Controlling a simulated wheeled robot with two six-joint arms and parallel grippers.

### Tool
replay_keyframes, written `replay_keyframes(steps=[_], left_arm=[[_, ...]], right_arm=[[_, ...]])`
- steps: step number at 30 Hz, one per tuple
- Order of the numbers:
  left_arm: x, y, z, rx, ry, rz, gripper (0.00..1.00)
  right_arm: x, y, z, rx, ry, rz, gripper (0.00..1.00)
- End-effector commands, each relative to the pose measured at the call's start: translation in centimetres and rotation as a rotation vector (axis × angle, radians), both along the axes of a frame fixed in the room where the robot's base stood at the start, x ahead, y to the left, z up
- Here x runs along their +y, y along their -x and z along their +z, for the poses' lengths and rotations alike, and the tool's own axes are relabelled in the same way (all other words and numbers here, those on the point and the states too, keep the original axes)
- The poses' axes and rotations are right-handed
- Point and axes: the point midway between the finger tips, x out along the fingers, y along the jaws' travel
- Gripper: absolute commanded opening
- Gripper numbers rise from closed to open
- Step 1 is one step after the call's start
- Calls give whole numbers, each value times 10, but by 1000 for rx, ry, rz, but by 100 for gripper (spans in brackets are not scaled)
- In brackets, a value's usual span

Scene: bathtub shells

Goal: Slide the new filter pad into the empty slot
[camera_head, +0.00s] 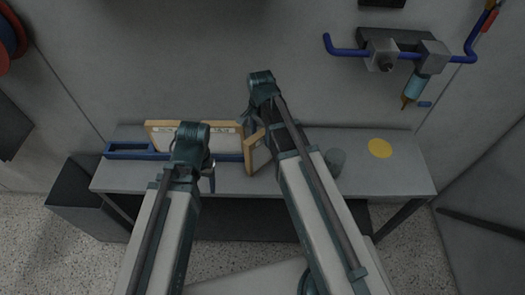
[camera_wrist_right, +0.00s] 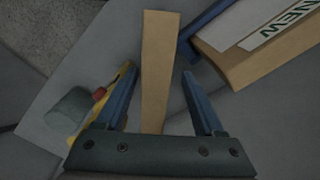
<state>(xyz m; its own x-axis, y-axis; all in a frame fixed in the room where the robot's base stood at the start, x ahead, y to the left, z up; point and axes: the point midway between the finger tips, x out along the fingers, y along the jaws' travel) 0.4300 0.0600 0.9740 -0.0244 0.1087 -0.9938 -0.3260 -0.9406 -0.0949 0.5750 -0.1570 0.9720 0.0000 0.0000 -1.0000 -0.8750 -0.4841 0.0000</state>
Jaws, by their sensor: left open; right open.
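A wood-framed pad with a white face (camera_head: 228,142) stands upright along a blue rail (camera_head: 128,151) at the bench's left. In the right wrist view its label (camera_wrist_right: 283,24) reads "NEW". A second, smaller-looking wood-framed panel (camera_head: 259,156) stands at an angle right of it; in the right wrist view its wooden edge (camera_wrist_right: 159,60) lies between my right fingers. My right gripper (camera_wrist_right: 158,75) is open around or above that edge; contact cannot be told. My left gripper (camera_head: 198,172) is open in front of the labelled pad and hides part of it. No empty slot can be made out clearly.
A grey cup-like cylinder (camera_head: 335,161) stands right of my right arm. A yellow disc (camera_head: 380,148) lies on the bench (camera_head: 405,179), whose right end is otherwise clear. A blue pipe with a fitting (camera_head: 347,52) runs along the wall at upper right.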

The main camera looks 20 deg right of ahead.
Motion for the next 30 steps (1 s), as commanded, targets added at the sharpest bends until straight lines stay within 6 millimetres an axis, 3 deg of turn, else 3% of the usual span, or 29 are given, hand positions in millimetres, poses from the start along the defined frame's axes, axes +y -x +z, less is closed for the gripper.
replay_keyframes(steps=[13, 23, 30], left_arm=[[0, 0, -49, 0, 0, 0, 65], [0, 0, -51, 0, 0, 0, 65], [0, 0, -51, 0, 0, 0, 65]], right_arm=[[-5, 3, -49, 0, 0, 0, 70], [-5, 3, -51, 0, 0, 0, 70], [-5, 3, -51, 0, 0, 0, 29]])
